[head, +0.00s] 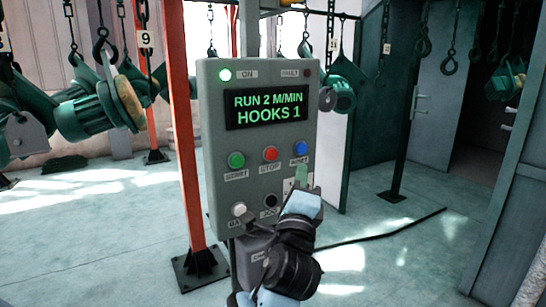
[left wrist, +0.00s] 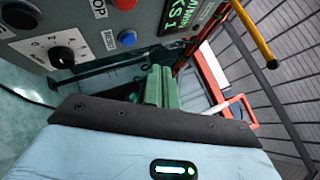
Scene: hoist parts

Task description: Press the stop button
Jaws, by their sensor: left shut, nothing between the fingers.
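The grey control box (head: 258,195) stands on a post in the middle of the head view. The red stop button (head: 270,153) sits between the green start button (head: 236,160) and the blue reset button (head: 301,148). The stop button's edge also shows at the top of the left wrist view (left wrist: 125,4), with the blue button (left wrist: 127,38) below it. My left gripper (head: 302,172) is shut and empty, with its green fingertips just below the reset button, right of and below the stop button. In the wrist view its fingers (left wrist: 161,86) look apart from the buttons. My right gripper is out of view.
A selector knob (left wrist: 62,57) is on the panel. Green hoists (head: 95,112) hang at left. An orange post (head: 182,130) stands beside the box. A cable (head: 385,232) crosses the floor.

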